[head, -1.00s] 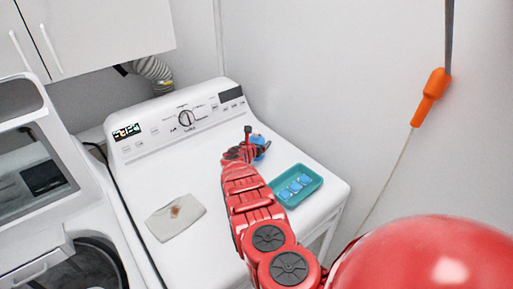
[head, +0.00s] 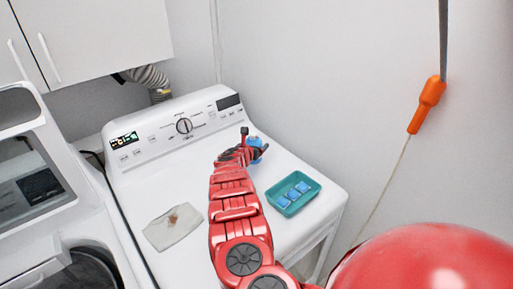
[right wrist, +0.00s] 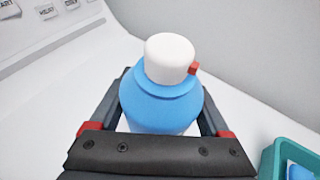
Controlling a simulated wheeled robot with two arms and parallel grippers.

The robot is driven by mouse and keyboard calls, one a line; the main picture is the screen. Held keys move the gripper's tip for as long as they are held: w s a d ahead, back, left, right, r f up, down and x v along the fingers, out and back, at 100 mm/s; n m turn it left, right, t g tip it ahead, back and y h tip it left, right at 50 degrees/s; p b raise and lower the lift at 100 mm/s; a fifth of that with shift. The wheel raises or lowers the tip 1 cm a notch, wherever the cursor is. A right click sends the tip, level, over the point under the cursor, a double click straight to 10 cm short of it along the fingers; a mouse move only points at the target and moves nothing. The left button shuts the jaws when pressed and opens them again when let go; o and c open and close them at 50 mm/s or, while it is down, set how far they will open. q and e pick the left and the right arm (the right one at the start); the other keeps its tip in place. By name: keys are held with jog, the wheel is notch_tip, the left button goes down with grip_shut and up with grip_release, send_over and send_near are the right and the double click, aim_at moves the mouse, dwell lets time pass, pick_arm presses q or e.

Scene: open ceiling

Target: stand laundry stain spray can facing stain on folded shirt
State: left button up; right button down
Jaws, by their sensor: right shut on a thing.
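The spray can (right wrist: 160,98) is blue with a white cap and a small red nozzle that points right in the right wrist view. In the head view a little of the can (head: 256,142) shows behind my right gripper (head: 258,154). In the right wrist view my right gripper (right wrist: 155,125) is shut around the can, which looks upright. The folded shirt (head: 160,234) is off-white and lies flat on the white machine's top, left of my right arm. A brown stain (head: 173,218) is near its upper edge. My left gripper is not in view.
A teal tray (head: 311,194) with several blue-and-white packets sits right of my arm; its rim (right wrist: 272,158) shows in the right wrist view. The control panel (head: 172,128) rises behind. Machine top between shirt and panel is clear. A front-loading machine (head: 48,185) stands left.

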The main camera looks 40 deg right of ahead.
jog(key=s, duration=0.1)
jog(key=s+a, duration=0.2)
jog(key=shift+a+r, duration=0.15)
jog(key=shift+r, duration=0.1)
jog(key=s+p, duration=0.1)
jog(key=s+a+r+p, duration=0.1)
jog(key=shift+s+a+p, duration=0.3)
jog(key=shift+p, duration=0.1)
jog(key=s+a+p, duration=0.4)
jog(key=s+p, duration=0.2)
jog(key=p, duration=0.5)
jog(key=shift+s+a, duration=0.15)
jog(key=shift+s, duration=0.15)
